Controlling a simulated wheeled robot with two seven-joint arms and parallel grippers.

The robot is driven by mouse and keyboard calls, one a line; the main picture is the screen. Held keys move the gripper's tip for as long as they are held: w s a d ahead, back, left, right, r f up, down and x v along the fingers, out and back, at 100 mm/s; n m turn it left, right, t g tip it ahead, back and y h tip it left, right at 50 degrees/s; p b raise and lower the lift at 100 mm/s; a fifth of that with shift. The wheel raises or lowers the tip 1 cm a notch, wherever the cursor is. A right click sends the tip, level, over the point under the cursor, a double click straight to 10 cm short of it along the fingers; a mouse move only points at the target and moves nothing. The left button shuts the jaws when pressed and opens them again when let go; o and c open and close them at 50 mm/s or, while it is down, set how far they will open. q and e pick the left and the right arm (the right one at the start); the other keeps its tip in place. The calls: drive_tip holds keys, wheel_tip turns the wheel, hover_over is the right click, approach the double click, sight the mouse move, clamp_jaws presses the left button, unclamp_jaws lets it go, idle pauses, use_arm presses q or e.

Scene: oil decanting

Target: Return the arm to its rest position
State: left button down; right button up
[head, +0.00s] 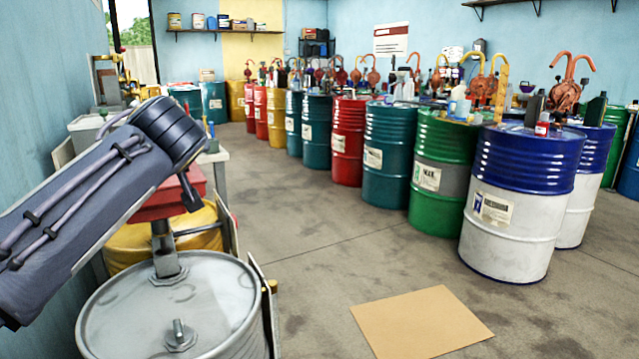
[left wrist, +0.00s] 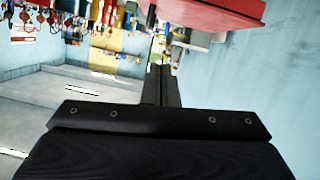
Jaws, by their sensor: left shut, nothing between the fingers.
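My left arm comes in from the left in the head view, raised above a grey drum (head: 225,330). Its dark left gripper (head: 190,192) points down beside a red block-like part (head: 160,208) on a metal post standing on that drum. In the left wrist view the two fingers (left wrist: 161,75) are together with nothing between them. The red part (left wrist: 215,10) shows at the top of that view, apart from the fingers. My right arm and gripper are not in view.
A row of drums, including a blue-and-white one (head: 515,220) and a green one (head: 437,205), stands at the right with pumps and bottles on top. A yellow drum (head: 125,250) is behind the grey drum. A cardboard sheet (head: 420,322) lies on the clear floor.

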use_arm(q)
drive_tip(key=s+a+f+m+g+h, duration=0.2)
drive_tip(key=s+f+h, duration=0.1)
drive_tip(key=s+f, duration=0.5)
drive_tip(key=s+a+f+m+g+h, duration=0.1)
drive_tip(key=s+a+f+g+h, duration=0.3)
drive_tip(key=f, duration=0.6)
drive_tip(key=s+d+f+m+h, duration=0.1)
drive_tip(key=s+d+f, duration=0.3)
drive_tip(key=s+f, duration=0.25)
drive_tip(key=s+d+f+g+h, duration=0.1)
drive_tip(key=s+d+f, duration=0.2)
drive_tip(key=s+f, duration=0.4)
drive_tip(key=s+d+f+m+h, duration=0.1)
drive_tip(key=s+d+f, duration=0.35)
drive_tip(key=s, duration=0.45)
wheel_tip(320, 180, up, 28)
drive_tip(key=p, duration=2.8)
drive_tip(key=shift+w+a+g, duration=0.2)
drive_tip(key=shift+a+g, duration=0.05)
drive_tip(key=shift+g, duration=0.05)
